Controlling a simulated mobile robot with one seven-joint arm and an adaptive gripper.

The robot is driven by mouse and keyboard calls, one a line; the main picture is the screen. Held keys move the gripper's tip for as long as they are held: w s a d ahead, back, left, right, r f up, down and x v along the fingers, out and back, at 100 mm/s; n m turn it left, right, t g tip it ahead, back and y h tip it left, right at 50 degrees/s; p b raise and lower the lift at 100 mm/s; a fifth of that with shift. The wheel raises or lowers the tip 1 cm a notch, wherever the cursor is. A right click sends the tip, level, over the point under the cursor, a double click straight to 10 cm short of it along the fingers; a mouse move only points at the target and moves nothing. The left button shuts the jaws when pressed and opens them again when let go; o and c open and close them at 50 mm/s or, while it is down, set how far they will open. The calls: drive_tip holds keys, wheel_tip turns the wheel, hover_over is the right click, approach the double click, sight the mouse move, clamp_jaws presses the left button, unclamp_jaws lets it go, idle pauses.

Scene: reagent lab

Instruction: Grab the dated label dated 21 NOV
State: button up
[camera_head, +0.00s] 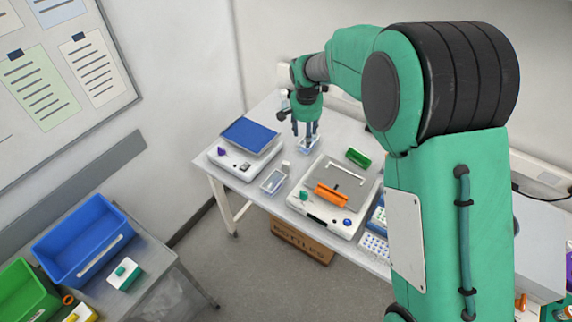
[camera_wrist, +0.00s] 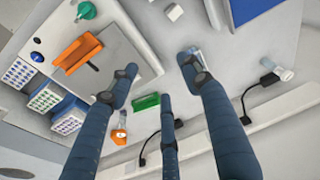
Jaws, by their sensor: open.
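No label with a readable 21 NOV date shows in either view. My gripper (camera_head: 305,133) hangs over the back of the white bench, with its fingers pointing down; it is open and holds nothing visible. In the wrist view its fingers (camera_wrist: 160,88) are spread apart over mostly bare bench top. A small pale blue-edged item (camera_head: 309,146) lies just under the fingertips. It also shows in the wrist view (camera_wrist: 191,51), partly covered by the right finger, and I cannot tell any writing on it.
A balance with a blue top (camera_head: 248,136) stands to the left. A grey-topped device (camera_head: 350,180) with an orange holder (camera_head: 331,195) stands to the right. A green block (camera_head: 358,157) lies behind it. A clear tray (camera_head: 273,181) and small white block (camera_head: 286,166) lie between the devices.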

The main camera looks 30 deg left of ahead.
hover_over(286, 163)
drive_tip(key=s, duration=0.2)
wheel_tip(286, 163, down, 7)
drive_tip(key=shift+w+f+p, duration=0.1)
drive_tip(key=shift+p, duration=0.35)
drive_tip(key=shift+f, duration=0.15)
drive_tip(key=shift+w+a+f, duration=0.1)
drive_tip(key=shift+w+f, duration=0.1)
drive_tip(key=shift+f, duration=1.15)
drive_tip(key=shift+w+d+f, duration=0.1)
drive_tip(key=shift+w+f, duration=0.15)
drive_tip(key=shift+f, duration=1.15)
drive_tip(key=shift+w+a+f, duration=0.1)
drive_tip(key=shift+w+f, duration=0.1)
drive_tip(key=shift+f, duration=1.15)
drive_tip(key=shift+f, duration=0.15)
drive_tip(key=shift+w+f+p, duration=0.2)
drive_tip(key=shift+f+p, duration=0.05)
drive_tip(key=shift+f, duration=0.95)
drive_tip(key=shift+w+f+p, duration=0.15)
drive_tip(key=shift+f+p, duration=0.05)
drive_tip(key=shift+f, duration=1)
drive_tip(key=c, duration=1)
